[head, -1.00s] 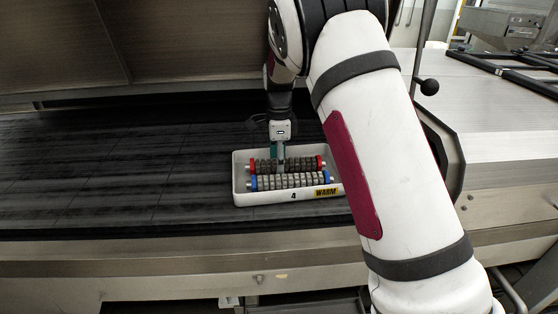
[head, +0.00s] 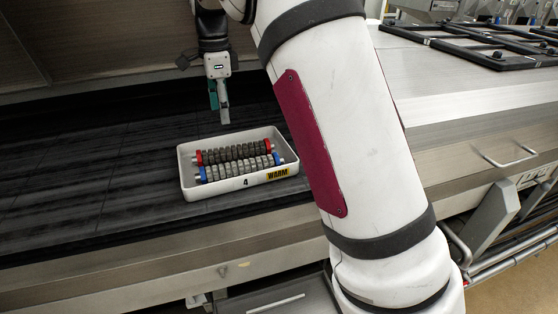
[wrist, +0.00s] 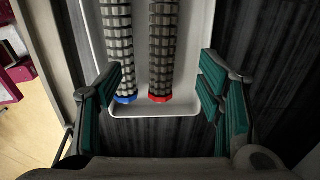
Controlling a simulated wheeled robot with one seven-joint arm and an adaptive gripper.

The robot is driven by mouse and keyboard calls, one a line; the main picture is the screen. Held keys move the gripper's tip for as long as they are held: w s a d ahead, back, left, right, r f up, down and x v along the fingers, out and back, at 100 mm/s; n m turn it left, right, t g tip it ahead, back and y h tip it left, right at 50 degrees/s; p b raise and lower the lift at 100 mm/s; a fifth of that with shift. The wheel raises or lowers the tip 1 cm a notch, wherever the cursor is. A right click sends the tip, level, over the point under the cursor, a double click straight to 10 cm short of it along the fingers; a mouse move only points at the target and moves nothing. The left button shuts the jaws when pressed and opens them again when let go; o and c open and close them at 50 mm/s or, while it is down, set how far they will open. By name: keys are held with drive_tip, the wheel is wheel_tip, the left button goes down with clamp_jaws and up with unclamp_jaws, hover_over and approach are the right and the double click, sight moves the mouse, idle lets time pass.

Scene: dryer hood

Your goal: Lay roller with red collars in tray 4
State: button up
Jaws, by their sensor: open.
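The roller with red collars (head: 233,153) lies in tray 4 (head: 222,188), a white tray labelled "4" and "WARM". A roller with blue collars (head: 238,168) lies beside it, nearer the tray's front wall. In the wrist view the red-collared roller (wrist: 163,50) is right of the blue-collared roller (wrist: 117,50). Both rest inside the tray (wrist: 190,105). My gripper (head: 221,113) is above the tray's back side, clear of both rollers. In the wrist view my gripper (wrist: 163,85) has its teal-padded fingers spread wide with nothing between them.
The tray stands on the dark slatted belt (head: 80,175), which is clear to its left. A metal front edge (head: 130,255) runs along the belt. Black frames (head: 480,45) lie on the metal top at the right. A metal hood (head: 110,40) rises behind.

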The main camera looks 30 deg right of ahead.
drive_tip(key=s+d+r+n+t+y, duration=0.1)
drive_tip(key=s+r+n, duration=0.3)
drive_tip(key=s, duration=0.5)
drive_tip(key=s+r+n+t, duration=0.1)
drive_tip(key=s+r+n, duration=0.35)
drive_tip(key=s, duration=0.45)
drive_tip(key=s+f+n+t, duration=0.1)
drive_tip(key=s+f+n, duration=0.1)
drive_tip(key=s+n, duration=0.3)
drive_tip(key=s+f+n+t+h, duration=0.1)
drive_tip(key=s+f+n, duration=0.2)
drive_tip(key=s, duration=1.1)
drive_tip(key=n, duration=0.3)
drive_tip(key=shift+a+f+t, duration=0.25)
drive_tip(key=shift+a+t, duration=0.05)
